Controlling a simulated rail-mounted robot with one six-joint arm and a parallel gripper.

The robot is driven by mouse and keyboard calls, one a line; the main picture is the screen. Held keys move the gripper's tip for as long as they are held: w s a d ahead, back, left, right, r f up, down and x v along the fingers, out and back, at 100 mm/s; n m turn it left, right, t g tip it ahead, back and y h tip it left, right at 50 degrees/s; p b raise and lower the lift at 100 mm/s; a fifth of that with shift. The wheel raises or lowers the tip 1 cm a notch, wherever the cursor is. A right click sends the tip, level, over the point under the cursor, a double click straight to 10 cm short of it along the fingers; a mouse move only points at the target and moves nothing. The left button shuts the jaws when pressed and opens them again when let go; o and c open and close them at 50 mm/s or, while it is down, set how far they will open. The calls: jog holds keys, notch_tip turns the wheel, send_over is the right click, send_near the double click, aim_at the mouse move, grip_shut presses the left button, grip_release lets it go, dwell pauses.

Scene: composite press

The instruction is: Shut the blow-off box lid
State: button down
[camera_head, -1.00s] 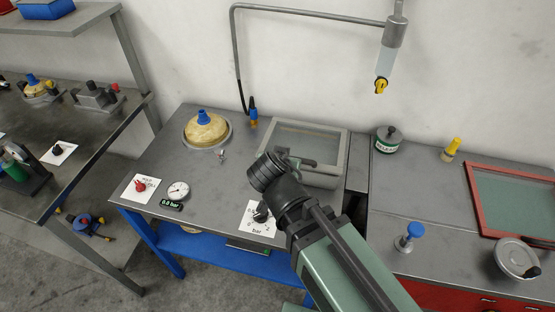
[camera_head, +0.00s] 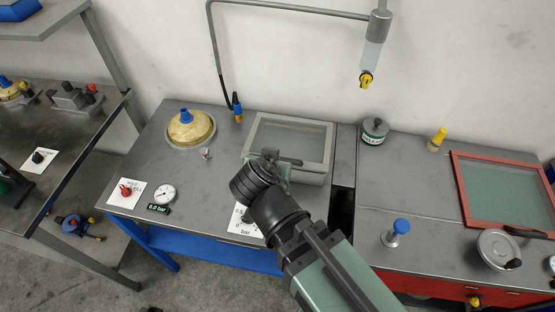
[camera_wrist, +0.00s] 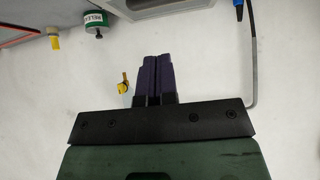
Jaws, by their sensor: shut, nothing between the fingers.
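The blow-off box (camera_head: 312,178) is a grey box at the back right of the grey bench, with a glass-windowed lid (camera_head: 290,132) in a pale grey frame. The lid appears to lie flat on the box, as far as the head view shows. My gripper (camera_head: 291,161) is over the front part of the box and hides some of its front left side; I cannot tell whether it touches the lid. In the wrist view my gripper (camera_wrist: 151,58) shows its dark purple fingers together and empty. Part of the box (camera_wrist: 160,7) shows at that view's top edge.
A yellow dome with a blue top (camera_head: 190,128) and a gauge (camera_head: 164,194) are to the left. A green-labelled canister (camera_head: 374,131) stands right of the box. A pipe with a hanging cylinder (camera_head: 373,50) is above. A red-framed screen (camera_head: 505,190) lies farther right.

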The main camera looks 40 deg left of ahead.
jog(key=w+a+r+m+g+h+p, duration=0.1)
jog(key=w+a+r+g+h+p, duration=0.3)
jog(key=w+r+p, duration=0.55)
notch_tip(320, 180, down, 18)
jog(key=g+b, duration=0.1)
jog(key=b, duration=0.6)
jog(key=n+g+y+b, duration=0.1)
jog(key=g+b, duration=0.1)
jog(key=b, duration=0.6)
jog(key=shift+s+a+n+g, duration=0.1)
jog(key=shift+n+g, duration=0.2)
jog(key=s+d+r+p, duration=0.1)
jog(key=s+r+p, duration=0.2)
jog(key=r+p, duration=0.8)
jog(key=shift+d+r, duration=0.2)
jog(key=shift+r, duration=0.15)
jog(key=shift+s, duration=0.1)
